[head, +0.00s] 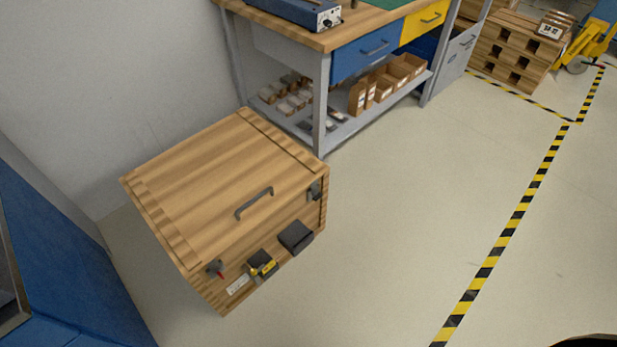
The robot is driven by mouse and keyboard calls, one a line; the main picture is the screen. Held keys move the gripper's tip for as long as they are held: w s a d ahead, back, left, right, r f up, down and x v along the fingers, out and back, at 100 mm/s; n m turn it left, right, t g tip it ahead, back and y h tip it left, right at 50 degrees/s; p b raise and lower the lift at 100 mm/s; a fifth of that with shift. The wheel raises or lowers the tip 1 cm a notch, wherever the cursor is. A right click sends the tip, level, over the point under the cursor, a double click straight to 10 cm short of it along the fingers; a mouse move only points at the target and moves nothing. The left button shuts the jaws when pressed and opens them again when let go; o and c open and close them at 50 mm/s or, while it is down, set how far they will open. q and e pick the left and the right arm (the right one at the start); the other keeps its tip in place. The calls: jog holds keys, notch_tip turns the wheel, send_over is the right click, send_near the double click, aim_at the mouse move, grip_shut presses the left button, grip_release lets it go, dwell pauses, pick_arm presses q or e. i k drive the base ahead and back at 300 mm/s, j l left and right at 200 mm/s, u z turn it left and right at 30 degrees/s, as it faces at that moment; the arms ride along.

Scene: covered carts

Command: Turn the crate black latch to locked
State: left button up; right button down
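A wooden crate (215,185) with a closed lid stands on the floor at centre left. A grey bar handle (254,204) sits on its lid near the front edge. A small dark latch (315,190), which looks like the black latch, is at the right end of the crate's front, just below the lid. Its exact angle is too small to tell. Another latch with a red lever (219,271) is at the left end of the front. Neither of my grippers shows in the head view.
The crate front also bears a dark box (296,237), a black-and-yellow fitting (262,265) and a white label (237,284). A workbench (320,75) stands behind. A blue cabinet (50,250) is at left. Floor to the right is clear.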

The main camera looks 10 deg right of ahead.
aim_at(315, 195)
jog(key=u, duration=0.35)
jog(key=i+l+u, duration=0.15)
jog(key=l+u, duration=0.3)
jog(key=i+l+u, duration=0.1)
jog(key=l+u, duration=0.3)
jog(key=l, duration=0.2)
jog(key=l+u, duration=0.45)
jog(key=l, duration=0.15)
